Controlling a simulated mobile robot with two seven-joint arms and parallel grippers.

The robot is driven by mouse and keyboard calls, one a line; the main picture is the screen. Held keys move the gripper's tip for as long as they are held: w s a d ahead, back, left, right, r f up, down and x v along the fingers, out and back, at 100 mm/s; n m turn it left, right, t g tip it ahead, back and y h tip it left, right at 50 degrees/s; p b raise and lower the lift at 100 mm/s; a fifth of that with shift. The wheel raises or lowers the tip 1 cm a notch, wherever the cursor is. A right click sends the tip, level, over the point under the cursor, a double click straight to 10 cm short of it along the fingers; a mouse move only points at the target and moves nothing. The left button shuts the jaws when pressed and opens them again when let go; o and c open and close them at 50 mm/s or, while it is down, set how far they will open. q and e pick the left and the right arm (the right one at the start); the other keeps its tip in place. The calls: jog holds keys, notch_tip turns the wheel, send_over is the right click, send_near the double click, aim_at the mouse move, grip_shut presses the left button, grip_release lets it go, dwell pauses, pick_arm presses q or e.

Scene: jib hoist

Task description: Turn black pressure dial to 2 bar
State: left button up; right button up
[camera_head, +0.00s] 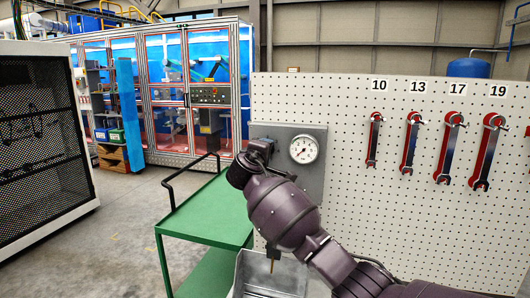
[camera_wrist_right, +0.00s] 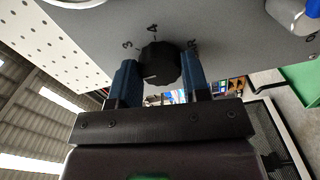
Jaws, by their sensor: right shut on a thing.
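The black pressure dial (camera_wrist_right: 160,60) sits on a grey panel (camera_wrist_right: 215,25), with the marks 3, 4 and R visible around it in the right wrist view. My right gripper (camera_wrist_right: 158,68) has its two blue fingers on either side of the dial and is shut on it. A short pale line shows on the dial's face, toward the gripper's palm. In the head view the grey panel (camera_head: 314,180) carries a round white gauge (camera_head: 303,149), whose needle is too small to read surely. My right wrist hides the dial there. My left gripper is not in view.
A white pegboard (camera_head: 350,200) holds several wrenches (camera_head: 448,150) to the right. A green cart (camera_head: 205,220) with a black handle stands left of the panel. A grey metal bin (camera_head: 270,278) is below my right arm. Open floor lies further left.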

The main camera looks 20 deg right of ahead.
jog(key=o, duration=0.9)
jog(key=shift+a, duration=0.1)
pick_arm(q)
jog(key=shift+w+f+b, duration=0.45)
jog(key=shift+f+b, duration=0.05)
jog(key=shift+b, duration=0.65)
pick_arm(e)
jog(key=v, duration=1)
jog(key=shift+s+a, duration=0.25)
jog(key=shift+s, duration=0.1)
